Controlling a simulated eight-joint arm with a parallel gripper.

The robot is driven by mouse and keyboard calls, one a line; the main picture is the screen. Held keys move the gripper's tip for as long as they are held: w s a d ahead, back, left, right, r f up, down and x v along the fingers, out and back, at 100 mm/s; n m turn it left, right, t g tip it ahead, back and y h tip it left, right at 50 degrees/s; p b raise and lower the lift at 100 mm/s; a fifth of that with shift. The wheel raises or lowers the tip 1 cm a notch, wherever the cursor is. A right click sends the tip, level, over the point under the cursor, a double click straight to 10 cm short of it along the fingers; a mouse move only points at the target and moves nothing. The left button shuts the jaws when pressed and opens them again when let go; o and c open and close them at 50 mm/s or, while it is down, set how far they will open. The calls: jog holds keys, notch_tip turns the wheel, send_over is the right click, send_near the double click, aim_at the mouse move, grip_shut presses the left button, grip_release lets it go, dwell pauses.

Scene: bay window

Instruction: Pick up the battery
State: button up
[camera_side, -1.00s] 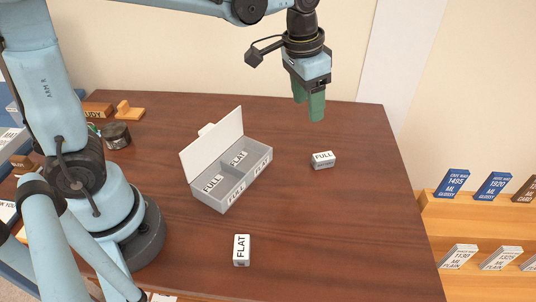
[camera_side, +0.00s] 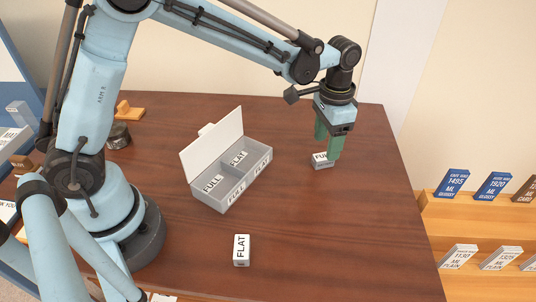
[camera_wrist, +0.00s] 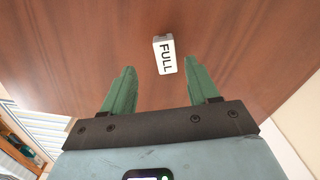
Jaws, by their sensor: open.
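A small grey battery with a white top marked FULL (camera_side: 321,163) lies on the table at the right in the side view. It also shows in the wrist view (camera_wrist: 165,55), beyond the fingertips and roughly between their lines. My gripper (camera_side: 327,145) has green fingers and is open. It hangs over the battery in the side view, and one finger hides part of the label. In the wrist view the open fingers (camera_wrist: 161,77) have nothing between them. A second battery marked FLAT (camera_side: 242,250) lies near the table's front edge.
An open grey box (camera_side: 224,205) with compartments labelled FULL and FLAT stands mid-table, its white lid (camera_side: 212,142) raised at the back. A dark round container (camera_side: 118,135) and a wooden stand (camera_side: 129,110) are at the back left. The table (camera_side: 330,235) is clear at front right.

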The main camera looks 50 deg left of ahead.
aim_at(322, 156)
jog(key=shift+w+a+f, duration=0.1)
jog(key=shift+a+f, duration=0.1)
jog(key=shift+f, duration=1.15)
jog(key=shift+a+f, duration=0.15)
jog(key=shift+f, duration=1.2)
grip_shut()
